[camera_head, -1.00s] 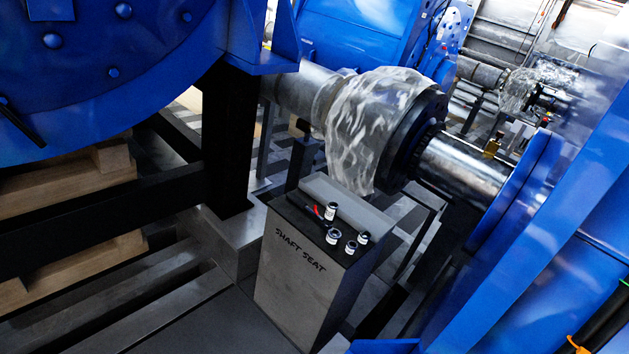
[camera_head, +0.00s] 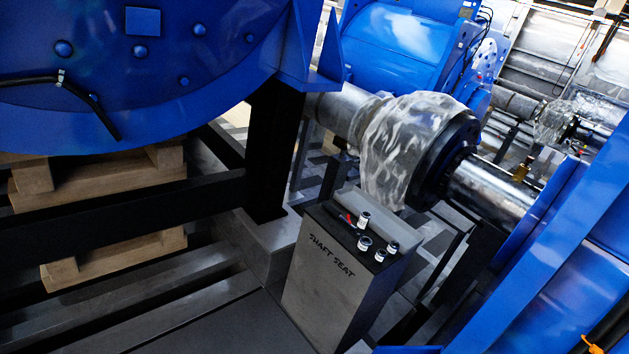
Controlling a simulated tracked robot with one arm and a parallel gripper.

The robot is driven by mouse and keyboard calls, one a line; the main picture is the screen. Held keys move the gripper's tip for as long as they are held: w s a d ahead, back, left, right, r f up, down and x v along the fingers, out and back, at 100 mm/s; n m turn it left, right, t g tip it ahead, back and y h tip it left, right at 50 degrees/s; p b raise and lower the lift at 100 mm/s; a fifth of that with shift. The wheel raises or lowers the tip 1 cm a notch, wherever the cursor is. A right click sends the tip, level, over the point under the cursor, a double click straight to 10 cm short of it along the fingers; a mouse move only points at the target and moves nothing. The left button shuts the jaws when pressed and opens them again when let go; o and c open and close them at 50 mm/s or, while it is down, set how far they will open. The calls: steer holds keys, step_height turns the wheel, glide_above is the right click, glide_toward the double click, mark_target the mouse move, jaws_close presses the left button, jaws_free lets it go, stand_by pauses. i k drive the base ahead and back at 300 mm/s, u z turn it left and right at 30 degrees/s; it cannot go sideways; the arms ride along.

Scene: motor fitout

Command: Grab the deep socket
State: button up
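Several small metal sockets stand on the black top of a grey box marked SHAFT SEAT (camera_head: 328,285). One socket (camera_head: 364,219) stands at the back, beside a dark tool with a red mark (camera_head: 348,220). A second socket (camera_head: 364,243) stands at the front, a third (camera_head: 393,248) at the right, and a short one (camera_head: 380,256) between them. The back one looks tallest, but I cannot tell for certain which is the deep socket. My gripper is not in view.
A shaft wrapped in clear plastic (camera_head: 390,150) runs behind and above the box. A large blue housing (camera_head: 140,75) fills the upper left, with wooden pallets (camera_head: 100,195) below it. Black beams (camera_head: 130,215) lie left of the box, and a blue frame (camera_head: 560,260) stands at the right.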

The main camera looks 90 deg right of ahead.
mark_target(364, 219)
steer(key=u, duration=0.05)
steer(key=i, duration=2.95)
steer(key=z, duration=4.2)
steer(key=i, duration=0.65)
steer(key=z, duration=0.2)
